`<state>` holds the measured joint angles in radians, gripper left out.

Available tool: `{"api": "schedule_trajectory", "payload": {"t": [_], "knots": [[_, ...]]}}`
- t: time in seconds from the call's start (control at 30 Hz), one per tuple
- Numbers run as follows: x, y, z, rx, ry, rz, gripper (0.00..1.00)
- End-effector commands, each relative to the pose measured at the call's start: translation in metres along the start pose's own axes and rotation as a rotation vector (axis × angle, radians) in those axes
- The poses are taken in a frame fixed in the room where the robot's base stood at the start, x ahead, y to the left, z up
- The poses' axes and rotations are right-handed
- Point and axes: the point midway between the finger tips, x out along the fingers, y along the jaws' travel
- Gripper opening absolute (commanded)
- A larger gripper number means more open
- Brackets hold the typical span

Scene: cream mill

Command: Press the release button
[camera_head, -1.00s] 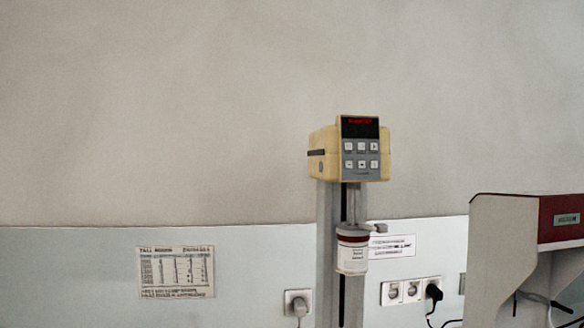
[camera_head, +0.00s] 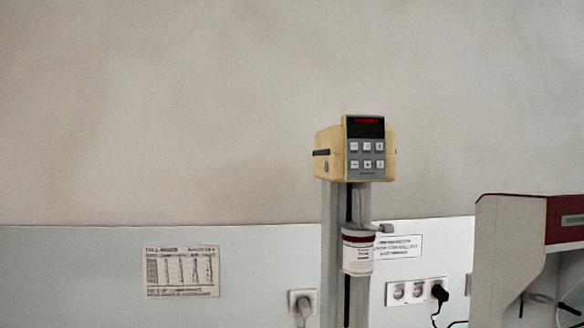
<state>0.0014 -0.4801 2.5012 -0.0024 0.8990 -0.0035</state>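A cream mixer head (camera_head: 329,143) sits on a grey column (camera_head: 333,215) in the right half of the head view. Its grey front panel (camera_head: 366,175) has a dark display (camera_head: 366,127) with small red lettering, too blurred to read. Below the display are several pale square buttons in two rows; their symbols are too small to tell which one is the release button. A small grey round part (camera_head: 326,167) shows on the head's left side. A white jar (camera_head: 357,256) with a dark red band is held below the head. My gripper is not in view.
A grey lever or knob (camera_head: 387,228) sticks out right of the jar. Sockets with plugs (camera_head: 417,291) and a printed chart (camera_head: 181,271) are on the wall. A grey and dark red machine (camera_head: 510,250) stands at the right edge.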

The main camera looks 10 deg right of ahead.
Motion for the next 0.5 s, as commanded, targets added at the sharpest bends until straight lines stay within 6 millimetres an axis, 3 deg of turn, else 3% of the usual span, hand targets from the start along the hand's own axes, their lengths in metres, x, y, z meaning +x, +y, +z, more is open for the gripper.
{"api": "schedule_trajectory", "payload": {"t": [0.23,0.5], "knots": [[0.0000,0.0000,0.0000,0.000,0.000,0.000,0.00],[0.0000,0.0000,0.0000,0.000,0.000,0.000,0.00]]}}
